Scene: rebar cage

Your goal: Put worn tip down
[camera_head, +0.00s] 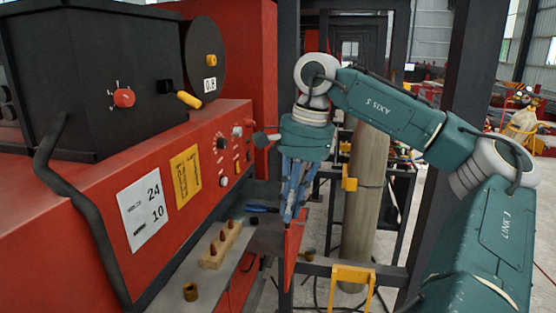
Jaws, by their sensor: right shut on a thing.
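My right gripper (289,215) points down beside the front edge of the red machine's shelf, its bluish fingers close together. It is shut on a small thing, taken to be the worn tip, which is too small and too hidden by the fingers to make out. A wooden block (211,262) with several small copper-coloured tips standing in it sits on the shelf, left of the gripper. My left gripper is not in view.
The red welding machine (235,120) with its black feeder box (90,75) fills the left. A blue-handled tool (262,209) lies on the shelf behind the block. A pale column (362,200) and yellow brackets (352,275) stand right of the gripper.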

